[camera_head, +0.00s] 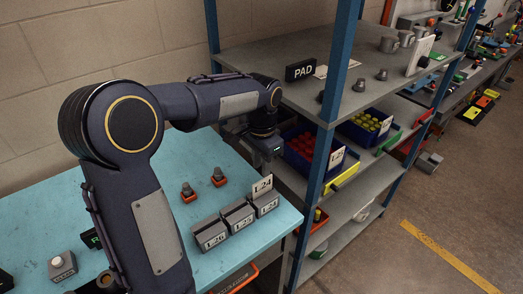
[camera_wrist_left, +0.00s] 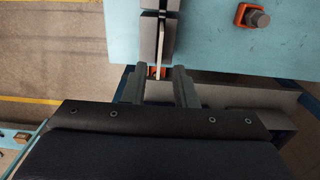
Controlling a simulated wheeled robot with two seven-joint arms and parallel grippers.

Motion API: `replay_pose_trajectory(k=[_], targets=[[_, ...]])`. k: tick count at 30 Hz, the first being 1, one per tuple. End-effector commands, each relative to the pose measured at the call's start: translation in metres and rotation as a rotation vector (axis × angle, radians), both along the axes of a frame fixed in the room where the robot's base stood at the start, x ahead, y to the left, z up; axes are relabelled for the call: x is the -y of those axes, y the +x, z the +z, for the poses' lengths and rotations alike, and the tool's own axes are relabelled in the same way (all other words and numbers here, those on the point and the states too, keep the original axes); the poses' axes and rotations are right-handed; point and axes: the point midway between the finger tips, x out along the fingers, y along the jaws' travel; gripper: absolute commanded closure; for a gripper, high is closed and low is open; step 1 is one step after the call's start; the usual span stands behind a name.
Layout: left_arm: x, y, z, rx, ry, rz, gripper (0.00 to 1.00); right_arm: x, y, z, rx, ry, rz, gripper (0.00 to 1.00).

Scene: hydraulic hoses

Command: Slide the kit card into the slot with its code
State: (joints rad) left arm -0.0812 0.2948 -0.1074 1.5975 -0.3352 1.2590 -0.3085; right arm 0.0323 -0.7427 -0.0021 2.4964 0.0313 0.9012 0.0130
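The white kit card (camera_head: 262,187) reads L.24 and stands upright in the grey slot block labelled L.24 (camera_head: 268,207), its upper part showing above the block. In the left wrist view the card (camera_wrist_left: 160,48) is a thin pale edge against the dark block (camera_wrist_left: 149,30). My left gripper (camera_head: 269,152) is beyond the card, near the shelf. In the left wrist view its fingers (camera_wrist_left: 159,88) are apart, with nothing between them, and the card lies ahead of the tips. My right gripper is not in view.
Slot blocks L.25 (camera_head: 238,216) and L.26 (camera_head: 210,233) stand beside it on the teal table (camera_head: 215,160). The shelf rack's blue post (camera_head: 322,160) and a blue bin (camera_head: 326,176) are close to the right of the gripper.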

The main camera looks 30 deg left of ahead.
Motion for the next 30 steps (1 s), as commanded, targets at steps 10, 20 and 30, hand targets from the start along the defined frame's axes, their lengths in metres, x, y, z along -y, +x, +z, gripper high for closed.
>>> replay_pose_trajectory(k=[10, 20, 30], targets=[[0.0, 0.0, 0.052, 0.002, -0.001, 0.0, 0.75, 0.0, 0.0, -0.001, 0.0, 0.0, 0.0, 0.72], [0.014, -0.097, 0.061, 0.167, -0.188, 0.183, 0.75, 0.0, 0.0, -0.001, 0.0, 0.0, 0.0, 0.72], [0.065, -0.208, 0.015, 0.37, -0.425, 0.476, 0.75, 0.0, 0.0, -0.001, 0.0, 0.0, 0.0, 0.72]])
